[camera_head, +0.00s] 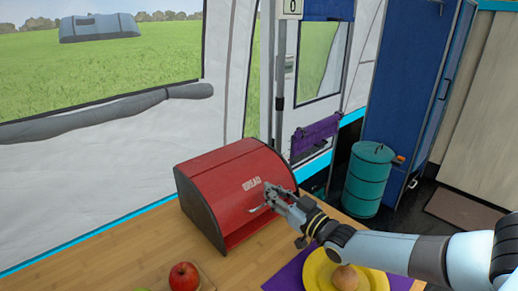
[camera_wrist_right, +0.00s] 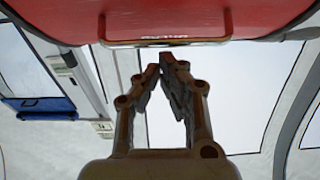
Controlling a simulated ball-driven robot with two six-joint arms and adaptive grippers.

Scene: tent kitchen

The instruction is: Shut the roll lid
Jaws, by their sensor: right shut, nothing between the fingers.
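A red bread box (camera_head: 225,175) with dark sides stands on the wooden counter. Its roll lid (camera_head: 240,165) carries the word BREAD and a thin handle near its lower edge; below that edge a gap shows at the front. In the right wrist view the red lid (camera_wrist_right: 240,15) fills the top, with the handle (camera_wrist_right: 165,43) along its edge. My right gripper (camera_head: 275,194) is at the front of the lid beside the handle. In the wrist view its fingertips (camera_wrist_right: 167,62) are together and empty, just below the handle; I cannot tell whether they touch it. My left gripper is out of view.
A yellow plate (camera_head: 318,272) with a round brownish item (camera_head: 344,277) sits on a purple mat (camera_head: 284,278) below my right arm. A teal bin (camera_head: 367,180) stands beyond the counter.

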